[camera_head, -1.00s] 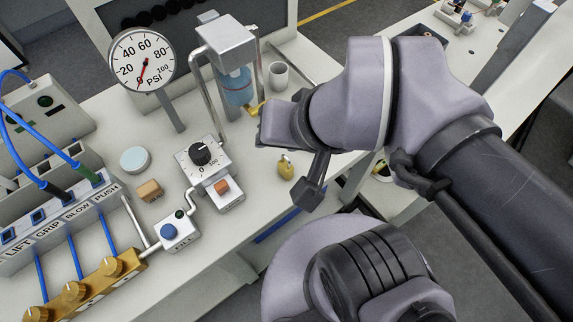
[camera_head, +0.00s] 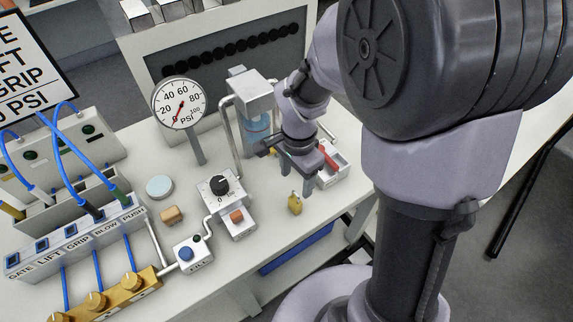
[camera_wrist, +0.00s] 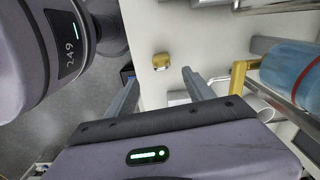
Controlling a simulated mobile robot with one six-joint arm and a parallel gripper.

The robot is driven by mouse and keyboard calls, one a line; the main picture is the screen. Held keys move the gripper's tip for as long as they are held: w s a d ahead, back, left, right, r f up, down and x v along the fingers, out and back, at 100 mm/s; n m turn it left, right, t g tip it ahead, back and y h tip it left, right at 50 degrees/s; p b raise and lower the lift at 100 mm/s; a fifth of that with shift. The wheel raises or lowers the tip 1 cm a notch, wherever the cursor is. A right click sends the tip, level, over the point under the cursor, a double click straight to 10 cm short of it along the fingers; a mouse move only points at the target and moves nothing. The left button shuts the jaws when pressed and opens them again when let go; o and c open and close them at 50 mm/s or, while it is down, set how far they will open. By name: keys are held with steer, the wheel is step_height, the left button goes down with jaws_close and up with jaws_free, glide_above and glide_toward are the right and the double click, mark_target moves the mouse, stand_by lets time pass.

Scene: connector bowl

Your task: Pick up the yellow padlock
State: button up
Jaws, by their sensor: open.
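The yellow padlock (camera_head: 295,204) lies on the white bench near its front edge. It also shows in the wrist view (camera_wrist: 161,61), at the top middle, a little beyond the fingertips and between their lines. My gripper (camera_head: 296,184) is open and empty, pointing down above the bench just behind the padlock. In the wrist view its two fingers (camera_wrist: 160,78) are spread wide apart with bare bench between them. Contact between fingers and padlock is not seen.
A dispenser with a blue bottle (camera_head: 256,130) stands left of and behind my gripper. A white tray (camera_head: 338,177) with a red item lies to its right. A dial box (camera_head: 239,222) stands left of the padlock. The bench around the padlock is clear.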

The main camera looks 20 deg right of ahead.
mark_target(295, 200)
steer(key=f+b, duration=0.2)
steer(key=f, duration=0.4)
steer(key=f+b, duration=0.2)
steer(key=f, duration=0.3)
steer(key=shift+w+f, duration=0.2)
steer(key=shift+f, duration=0.15)
steer(key=shift+r, duration=0.15)
steer(key=shift+c, duration=0.2)
jaws_close()
